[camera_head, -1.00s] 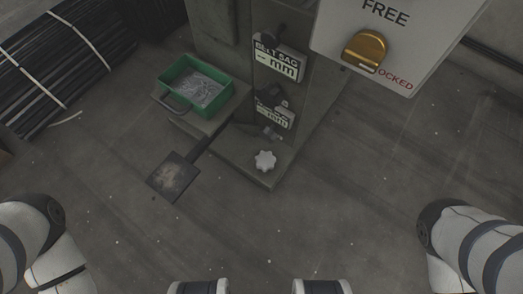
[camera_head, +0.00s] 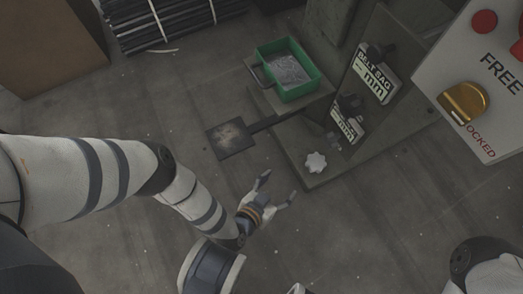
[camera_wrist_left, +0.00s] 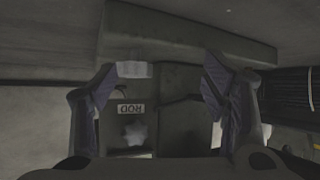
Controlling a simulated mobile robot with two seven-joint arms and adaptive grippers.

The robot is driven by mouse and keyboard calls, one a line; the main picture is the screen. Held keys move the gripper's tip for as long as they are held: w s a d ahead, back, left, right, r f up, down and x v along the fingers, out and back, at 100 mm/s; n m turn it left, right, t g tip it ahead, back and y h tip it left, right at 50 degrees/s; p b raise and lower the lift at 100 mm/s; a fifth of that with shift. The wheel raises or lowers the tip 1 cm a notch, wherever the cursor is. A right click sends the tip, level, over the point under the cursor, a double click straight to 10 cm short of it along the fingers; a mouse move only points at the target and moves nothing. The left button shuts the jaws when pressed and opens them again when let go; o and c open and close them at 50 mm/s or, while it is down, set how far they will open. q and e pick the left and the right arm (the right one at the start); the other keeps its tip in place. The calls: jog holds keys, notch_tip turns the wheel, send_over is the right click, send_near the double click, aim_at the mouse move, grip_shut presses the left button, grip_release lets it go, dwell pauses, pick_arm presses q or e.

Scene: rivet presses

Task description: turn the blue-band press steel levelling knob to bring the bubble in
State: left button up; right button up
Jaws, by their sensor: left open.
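A pale, star-shaped levelling knob (camera_head: 315,162) sits on the front foot of the grey press (camera_head: 318,135) in the head view. A pale lobed shape that looks like the knob (camera_wrist_left: 134,132) also shows between the fingers in the left wrist view. My left gripper (camera_head: 278,188) is open and empty, just left of and below the knob in the head view, apart from it. Its two spread fingers show in the left wrist view (camera_wrist_left: 158,82). No blue band or bubble can be made out. My right gripper is out of view.
A green bin (camera_head: 290,70) of small metal parts stands beside the press, with a dark pedal plate (camera_head: 231,138) left of it. A panel with a brass knob (camera_head: 463,103) overhangs at right. Dark rods (camera_head: 170,22) lie at the back. The floor in front is clear.

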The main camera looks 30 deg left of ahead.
pick_arm(q)
jog(key=t, duration=0.2)
send_near(317, 160)
jog(key=b+x, duration=0.4)
jog(key=x, duration=0.1)
jog(key=b+x, duration=0.2)
jog(key=x, duration=0.1)
jog(key=shift+w+f, duration=0.1)
jog(key=shift+f, duration=0.3)
jog(key=shift+w+d+m, duration=0.2)
jog(key=shift+w+m, duration=0.1)
jog(key=shift+w, duration=0.25)
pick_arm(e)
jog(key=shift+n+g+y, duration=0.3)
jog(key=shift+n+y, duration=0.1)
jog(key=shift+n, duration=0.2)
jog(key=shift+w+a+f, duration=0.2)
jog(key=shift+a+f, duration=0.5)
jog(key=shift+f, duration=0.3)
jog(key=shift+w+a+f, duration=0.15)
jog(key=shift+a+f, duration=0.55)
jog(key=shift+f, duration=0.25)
